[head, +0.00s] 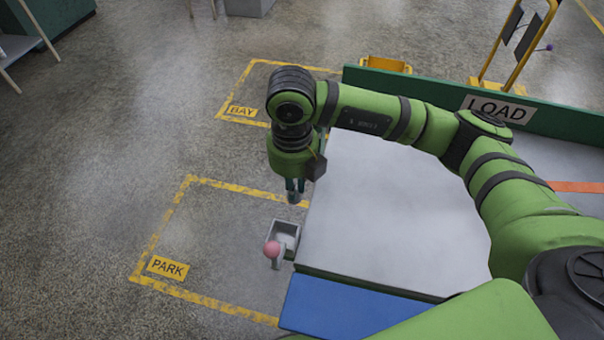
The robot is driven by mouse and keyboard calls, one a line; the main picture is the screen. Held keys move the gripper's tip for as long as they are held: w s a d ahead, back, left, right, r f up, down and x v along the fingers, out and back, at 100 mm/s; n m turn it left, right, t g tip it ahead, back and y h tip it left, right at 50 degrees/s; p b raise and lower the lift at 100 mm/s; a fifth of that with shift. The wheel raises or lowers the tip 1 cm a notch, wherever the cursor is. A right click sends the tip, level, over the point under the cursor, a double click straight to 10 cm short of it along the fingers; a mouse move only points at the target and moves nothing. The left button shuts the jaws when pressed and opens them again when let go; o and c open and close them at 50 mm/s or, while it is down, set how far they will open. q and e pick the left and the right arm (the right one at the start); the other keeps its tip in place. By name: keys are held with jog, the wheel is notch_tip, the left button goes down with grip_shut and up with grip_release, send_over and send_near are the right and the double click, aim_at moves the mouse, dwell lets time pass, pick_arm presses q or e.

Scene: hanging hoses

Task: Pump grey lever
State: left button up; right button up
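A grey lever (279,259) with a pink ball knob (271,249) stands at a small grey open box (285,233), beside the left edge of the pale tabletop. My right arm reaches across the tabletop from the right. My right gripper (295,198) points down, just above the box in the picture and apart from the pink knob. Its fingertips are small and dark, and I cannot tell whether they are open or shut. Nothing clearly shows between them. My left gripper is not in view.
The pale tabletop (385,230) has a blue front strip (335,308) and a green back board (425,89) with a LOAD sign (497,109). Yellow floor lines mark the PARK (168,268) and BAY (242,111) areas. A yellow frame (520,45) stands at the back right.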

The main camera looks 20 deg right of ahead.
jog(key=shift+s+a+f+b, duration=0.15)
jog(key=shift+s+f+b, duration=0.05)
jog(key=shift+f+b, duration=0.6)
jog(key=shift+s+a+f+b, duration=0.1)
jog(key=shift+s+f+b, duration=0.05)
jog(key=shift+f+b, duration=0.6)
